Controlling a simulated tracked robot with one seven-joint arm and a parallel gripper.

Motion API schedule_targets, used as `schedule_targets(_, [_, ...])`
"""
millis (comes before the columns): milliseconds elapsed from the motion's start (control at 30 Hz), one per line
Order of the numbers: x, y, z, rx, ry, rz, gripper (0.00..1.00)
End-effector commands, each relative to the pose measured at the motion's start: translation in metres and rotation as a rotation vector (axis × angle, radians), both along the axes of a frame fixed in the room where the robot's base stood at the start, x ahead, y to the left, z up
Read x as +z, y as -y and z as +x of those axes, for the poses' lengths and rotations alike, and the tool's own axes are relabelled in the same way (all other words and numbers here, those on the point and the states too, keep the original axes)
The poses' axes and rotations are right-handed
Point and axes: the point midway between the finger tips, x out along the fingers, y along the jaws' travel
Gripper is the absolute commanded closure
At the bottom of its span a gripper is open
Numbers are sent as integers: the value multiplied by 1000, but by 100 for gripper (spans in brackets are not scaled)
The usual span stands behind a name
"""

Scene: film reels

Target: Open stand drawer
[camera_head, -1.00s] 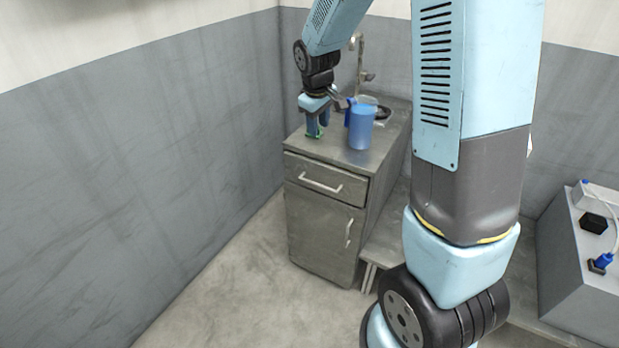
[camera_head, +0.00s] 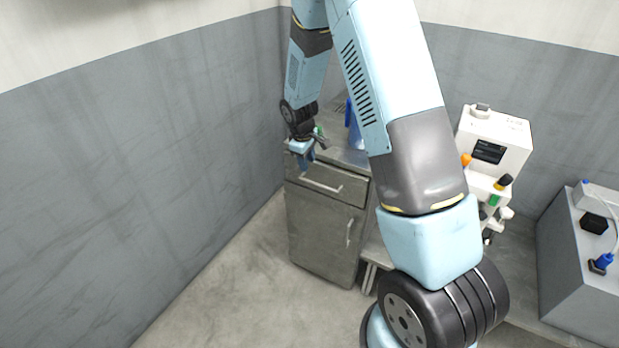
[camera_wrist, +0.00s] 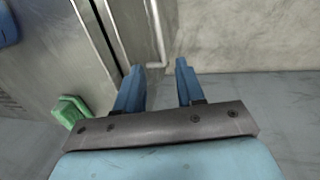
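The grey metal stand (camera_head: 318,228) has one drawer (camera_head: 356,190) at the top, which is shut, and a door below it. The drawer's pale bar handle (camera_head: 318,187) runs across its front. My gripper (camera_head: 309,160) hangs at the stand's front top edge, just above the handle. In the wrist view, my gripper (camera_wrist: 159,82) has its two blue fingers apart with nothing between the tips. The handle (camera_wrist: 157,36) shows just beyond the fingertips, in line with the gap; the fingers do not appear to touch it.
A green item (camera_wrist: 70,109) lies on the stand top beside my gripper. A blue jug (camera_head: 355,128) stands there too, partly hidden by my arm. A grey wall (camera_head: 150,160) is close on the left. Floor before the stand (camera_head: 250,290) is clear.

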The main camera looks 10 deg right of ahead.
Motion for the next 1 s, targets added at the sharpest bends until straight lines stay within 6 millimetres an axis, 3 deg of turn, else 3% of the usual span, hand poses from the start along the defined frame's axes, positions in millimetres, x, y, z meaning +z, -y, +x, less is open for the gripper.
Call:
schedule_targets(200, [-37, 5, 4, -2, -3, -1, 62])
schedule_targets(500, [-75, 10, 11, -1, -1, 0, 62])
schedule_targets(1000, [-87, 12, 13, -1, 0, 0, 62])
